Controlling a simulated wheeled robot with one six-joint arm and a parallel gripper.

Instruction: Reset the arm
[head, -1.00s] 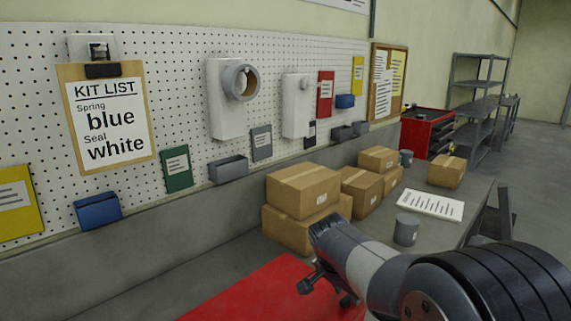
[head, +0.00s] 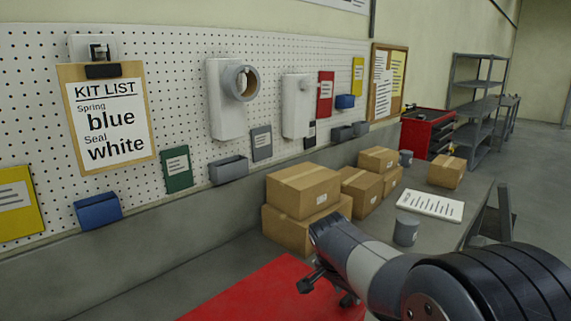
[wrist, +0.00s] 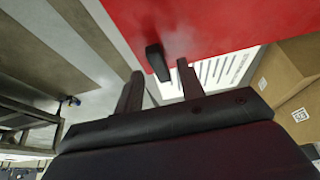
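My gripper (head: 326,292) hangs over the near right part of the red mat in the head view. In the wrist view its two fingers (wrist: 159,70) stand apart with a clear gap, and nothing is seen clamped between them. A small dark upright piece (wrist: 157,62) shows beyond the gap, against the edge of the red mat (wrist: 215,18); I cannot tell what it is or how far away it lies. The red mat (head: 250,295) looks bare where it shows in the head view.
Cardboard boxes (head: 303,190) stand just behind my gripper. A grey cup (head: 406,231) and a printed sheet (head: 430,205) lie to the right. A pegboard (head: 185,60) with a kit list (head: 112,120) reading spring blue, seal white runs behind. A red tool chest (head: 428,133) stands farther back.

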